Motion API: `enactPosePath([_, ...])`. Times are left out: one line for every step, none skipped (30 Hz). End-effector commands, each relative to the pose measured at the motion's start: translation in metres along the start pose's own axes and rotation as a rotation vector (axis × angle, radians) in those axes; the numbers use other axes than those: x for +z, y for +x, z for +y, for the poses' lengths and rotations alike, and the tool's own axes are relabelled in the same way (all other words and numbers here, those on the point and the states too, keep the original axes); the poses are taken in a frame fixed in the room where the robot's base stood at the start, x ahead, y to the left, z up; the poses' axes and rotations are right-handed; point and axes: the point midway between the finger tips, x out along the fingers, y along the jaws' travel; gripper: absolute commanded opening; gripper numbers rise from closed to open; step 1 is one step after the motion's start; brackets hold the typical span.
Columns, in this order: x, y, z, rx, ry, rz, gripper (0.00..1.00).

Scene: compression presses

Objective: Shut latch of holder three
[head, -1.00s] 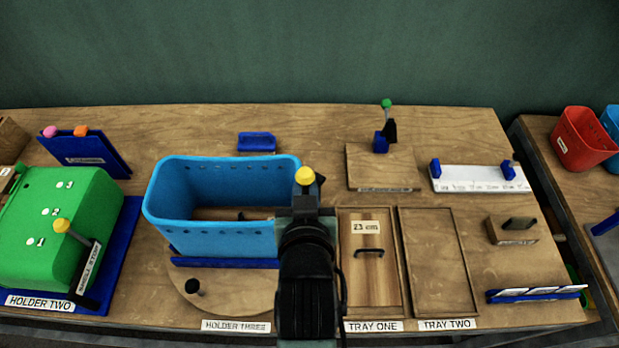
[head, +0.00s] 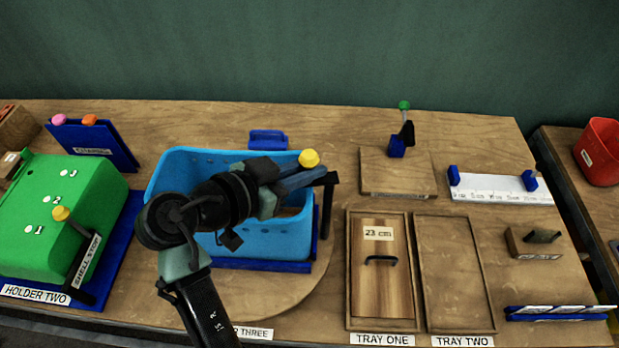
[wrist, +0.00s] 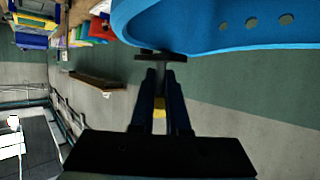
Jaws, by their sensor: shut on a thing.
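Holder three is a blue basket (head: 290,235) in a blue frame (head: 265,265) on a round wooden board; its label is partly covered by my arm. Its latch has a yellow knob (head: 309,158) and a black bar (head: 328,180) at the basket's right side. My gripper (head: 316,177) reaches across the basket from the left, with its fingers shut on the latch just below the knob. In the wrist view, my fingers (wrist: 160,75) are close together, with the yellow knob (wrist: 159,104) behind them and the blue basket wall (wrist: 220,25) above. The exact contact is hidden.
Tray one (head: 350,290) holds a wooden lid with a handle; tray two (head: 455,270) is empty. A board with a green-knobbed lever (head: 404,106) stands behind.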

Motion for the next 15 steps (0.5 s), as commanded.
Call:
enactPosePath([-0.0042, 0.0006, -0.0034, 0.026, 0.021, 0.014, 0.0])
enactPosePath([-0.0045, 0.001, -0.004, 0.044, 0.028, 0.014, 0.0])
enactPosePath([-0.0048, 0.0017, -0.004, 0.069, 0.039, 0.014, 0.0])
enactPosePath([-0.005, 0.0022, -0.0042, 0.085, 0.045, 0.013, 0.0])
enactPosePath([-0.0051, 0.0026, -0.0045, 0.1, 0.051, 0.013, 0.0])
enactPosePath([-0.0054, 0.003, -0.0048, 0.12, 0.058, 0.012, 0.0])
enactPosePath([-0.0058, 0.0033, -0.005, 0.132, 0.064, 0.013, 0.0])
enactPosePath([-0.0062, 0.0036, -0.0051, 0.145, 0.069, 0.013, 0.0])
enactPosePath([-0.0064, 0.004, -0.0051, 0.159, 0.075, 0.012, 0.0])
enactPosePath([-0.0067, 0.0043, -0.0053, 0.168, 0.078, 0.012, 0.0])
enactPosePath([-0.007, 0.0044, -0.0054, 0.177, 0.082, 0.012, 0.0])
enactPosePath([-0.0071, 0.0046, -0.0055, 0.187, 0.085, 0.011, 0.0])
enactPosePath([-0.0073, 0.0047, -0.0056, 0.193, 0.088, 0.011, 0.0])
enactPosePath([-0.0076, 0.0048, -0.0057, 0.198, 0.09, 0.011, 0.0])
enactPosePath([-0.008, 0.005, -0.0057, 0.204, 0.093, 0.011, 0.0])
